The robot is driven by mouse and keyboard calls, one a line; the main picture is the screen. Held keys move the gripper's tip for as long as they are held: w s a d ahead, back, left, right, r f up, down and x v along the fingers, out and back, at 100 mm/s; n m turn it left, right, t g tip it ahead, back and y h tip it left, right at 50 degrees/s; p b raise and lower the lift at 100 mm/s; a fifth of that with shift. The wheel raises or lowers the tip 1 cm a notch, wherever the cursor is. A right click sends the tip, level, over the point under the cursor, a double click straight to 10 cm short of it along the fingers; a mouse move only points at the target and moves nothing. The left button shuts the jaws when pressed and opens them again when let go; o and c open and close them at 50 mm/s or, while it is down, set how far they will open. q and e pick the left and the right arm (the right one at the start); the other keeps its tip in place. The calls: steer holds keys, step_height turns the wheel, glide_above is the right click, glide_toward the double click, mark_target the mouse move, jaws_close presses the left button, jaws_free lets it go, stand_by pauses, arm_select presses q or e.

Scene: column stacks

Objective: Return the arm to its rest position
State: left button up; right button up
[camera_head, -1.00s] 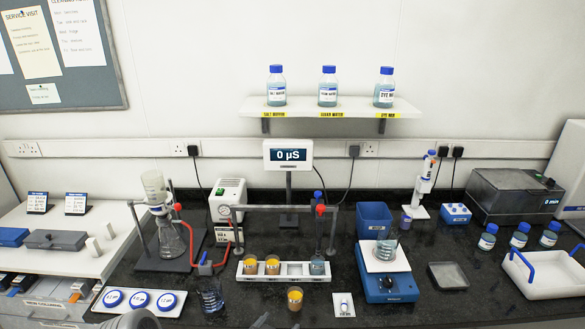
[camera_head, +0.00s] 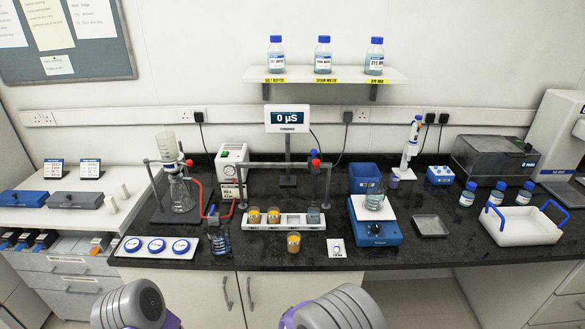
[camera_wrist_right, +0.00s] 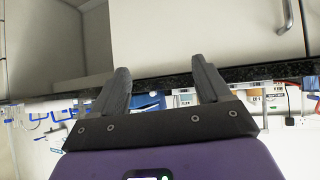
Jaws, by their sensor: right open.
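My right gripper (camera_wrist_right: 162,92) shows in the right wrist view with its two dark fingers spread apart and nothing between them. It faces the bench front from a distance, and the bench appears upside down there. In the head view both of my arms show only as rounded grey and purple links at the bottom edge, in front of the bench. My left gripper is not in view. The white rack (camera_head: 262,222) on the black bench holds several small vessels. A single amber-filled beaker (camera_head: 294,243) stands in front of it.
A blue stirrer (camera_head: 377,232) bears a glass beaker (camera_head: 375,201). A white tray with blue handles (camera_head: 522,230) stands at right. A lid plate (camera_head: 157,247) and a blue-tinted beaker (camera_head: 219,240) stand near the front left edge. The floor before the cabinets is clear.

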steer(key=s+d+f+g+y, duration=0.2)
steer(key=s+d+f+g, duration=0.3)
steer(key=f, duration=0.6)
steer(key=s+f+g+y, duration=0.2)
steer(key=s, duration=0.6)
steer(key=s+d+f+g+y, duration=0.1)
steer(key=s+f+g+y, duration=0.1)
steer(key=s, duration=0.6)
steer(key=shift+s+d+f+y, duration=0.2)
steer(key=shift+s+f+y, duration=0.05)
steer(key=shift+y, duration=0.35)
